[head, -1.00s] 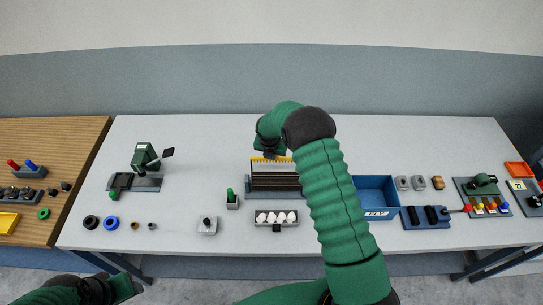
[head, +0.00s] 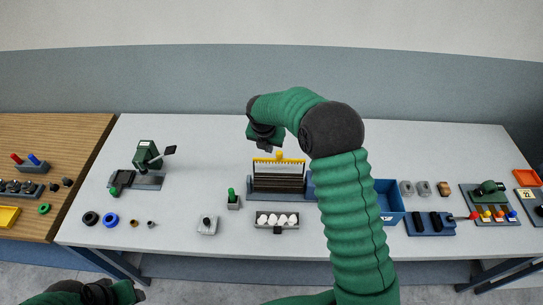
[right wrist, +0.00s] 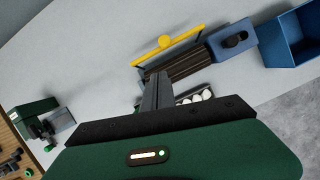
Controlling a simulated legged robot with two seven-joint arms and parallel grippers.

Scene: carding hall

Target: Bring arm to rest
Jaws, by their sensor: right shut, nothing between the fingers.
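My right arm (head: 345,210) reaches up from the bottom over the white table and bends left at its dark joint. My right gripper (head: 264,147) hangs above the table, behind and left of the yellow-topped rack (head: 278,180). In the right wrist view its fingers (right wrist: 156,85) are together with nothing between them. The rack with its yellow bar (right wrist: 165,43) stands beyond the fingertips, apart from them as far as I can tell. My left gripper (head: 138,293) is low at the bottom left edge, off the table; its fingers are too small to judge.
A tray of white pieces (head: 276,222) lies in front of the rack. A blue bin (head: 390,203) is right of it, partly behind my arm. A green-handled piece (head: 233,200) stands left of the rack. A green device (head: 147,158) stands farther left. The table's back strip is clear.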

